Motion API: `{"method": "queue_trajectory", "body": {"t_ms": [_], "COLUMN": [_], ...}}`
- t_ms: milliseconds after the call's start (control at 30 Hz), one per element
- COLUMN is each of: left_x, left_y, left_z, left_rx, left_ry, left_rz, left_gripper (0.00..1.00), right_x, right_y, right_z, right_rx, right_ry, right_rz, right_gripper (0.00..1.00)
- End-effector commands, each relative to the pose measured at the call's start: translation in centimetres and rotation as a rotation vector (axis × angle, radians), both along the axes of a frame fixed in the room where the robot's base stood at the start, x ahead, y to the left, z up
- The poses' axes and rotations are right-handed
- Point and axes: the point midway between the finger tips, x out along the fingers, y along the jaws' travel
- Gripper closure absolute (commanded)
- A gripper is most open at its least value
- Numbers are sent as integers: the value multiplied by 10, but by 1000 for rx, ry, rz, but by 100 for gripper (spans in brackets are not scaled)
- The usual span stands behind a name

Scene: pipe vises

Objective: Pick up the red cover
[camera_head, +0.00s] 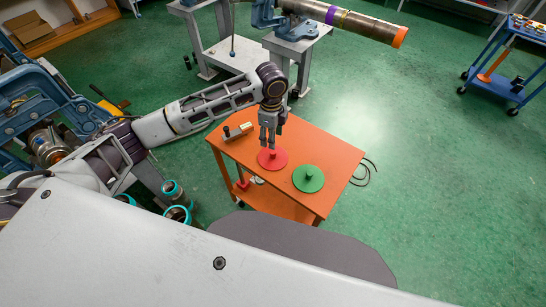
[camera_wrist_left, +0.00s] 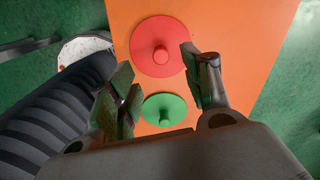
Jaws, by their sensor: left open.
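The red cover (camera_head: 271,160) is a flat round disc with a small knob, lying on the orange table (camera_head: 328,156). It also shows in the left wrist view (camera_wrist_left: 160,35), with its knob toward its near side. The green cover (camera_head: 308,179) lies to its right in the head view, and in the wrist view (camera_wrist_left: 164,109) it shows between my fingers. My left gripper (camera_head: 268,139) hangs above the red cover, pointing down. In the wrist view (camera_wrist_left: 160,90) its fingers are spread and nothing is between them in its grasp. My right gripper is not in view.
A small block-like tool (camera_head: 238,131) lies on the table's far left corner. Teal-rimmed pipe pieces (camera_head: 177,213) stand to the left of the table. A long pipe (camera_head: 345,20) in a blue vise is at the back. A blue cart (camera_head: 507,60) stands far right.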

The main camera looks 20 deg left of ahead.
Motion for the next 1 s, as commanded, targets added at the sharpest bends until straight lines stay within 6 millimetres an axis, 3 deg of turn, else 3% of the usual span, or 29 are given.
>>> {"method": "queue_trajectory", "body": {"t_ms": [300,833,1000], "left_x": [0,0,0], "left_y": [-1,-1,-2], "left_z": [-38,-45,-57], "left_rx": [-1,-1,-1], "left_ry": [0,0,0], "left_rz": [-1,-1,-1], "left_gripper": [51,51,51], "right_x": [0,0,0], "right_y": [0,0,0], "right_z": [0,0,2], "right_rx": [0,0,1], "right_ry": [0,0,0], "right_rz": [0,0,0], "right_gripper": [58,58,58]}}
